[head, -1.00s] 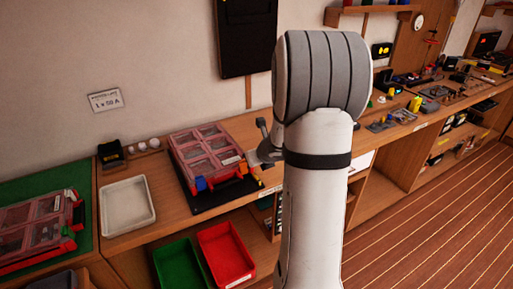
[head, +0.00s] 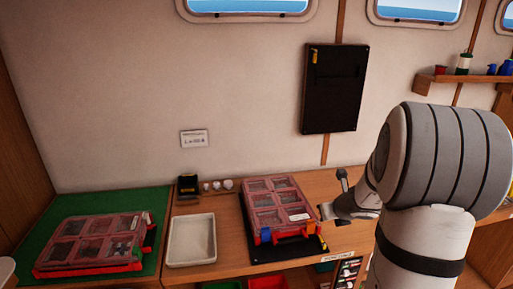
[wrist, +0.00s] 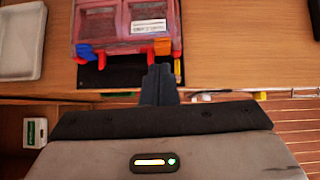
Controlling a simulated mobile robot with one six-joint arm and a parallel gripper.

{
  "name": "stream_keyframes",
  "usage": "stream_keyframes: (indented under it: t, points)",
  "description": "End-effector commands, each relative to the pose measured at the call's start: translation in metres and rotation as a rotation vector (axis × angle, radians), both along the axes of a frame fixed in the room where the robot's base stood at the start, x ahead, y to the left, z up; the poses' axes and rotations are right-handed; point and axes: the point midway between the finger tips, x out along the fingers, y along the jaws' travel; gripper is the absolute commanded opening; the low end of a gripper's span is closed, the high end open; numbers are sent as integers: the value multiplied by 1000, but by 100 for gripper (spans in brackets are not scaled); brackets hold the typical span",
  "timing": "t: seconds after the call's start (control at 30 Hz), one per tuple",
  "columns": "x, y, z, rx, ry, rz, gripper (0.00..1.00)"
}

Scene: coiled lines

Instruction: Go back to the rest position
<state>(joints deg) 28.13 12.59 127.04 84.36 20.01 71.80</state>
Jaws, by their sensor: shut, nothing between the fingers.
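My gripper (head: 324,212) shows at the right of the red compartment case in the head view, partly hidden by my own arm. In the wrist view my gripper (wrist: 161,72) points at the case's front edge, its dark fingers together and nothing between them. The red case (head: 277,203) has clear lid windows, a blue latch and an orange latch, and lies on a black mat (head: 256,250). The case also shows in the wrist view (wrist: 123,42), just ahead of the fingertips. I cannot tell the height of the fingers above the bench.
A white tray (head: 191,240) stands left of the case. Another red case (head: 95,241) lies on a green mat (head: 59,212) at the far left. A black wall panel (head: 333,88) hangs behind. Green and red bins show below the bench edge.

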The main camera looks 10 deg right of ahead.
Motion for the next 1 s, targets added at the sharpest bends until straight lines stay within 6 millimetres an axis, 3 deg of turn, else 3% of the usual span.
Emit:
stream_keyframes:
  t: [0.13,0.23,0.4,0.5,0.6,0.73,0.9,1.0]
  points:
    - [-6,38,20,-131,-23,247,0]
    - [-25,87,40,-324,-51,592,0]
    - [-88,162,61,-723,-100,1276,0]
    - [-134,188,64,-957,-117,1667,0]
    - [-177,197,64,-1174,-116,2024,0]
    - [-219,194,62,-1388,-87,2390,0]
    - [-244,183,62,-1526,-37,2646,0]
    - [-248,181,62,-1543,-26,2683,0]
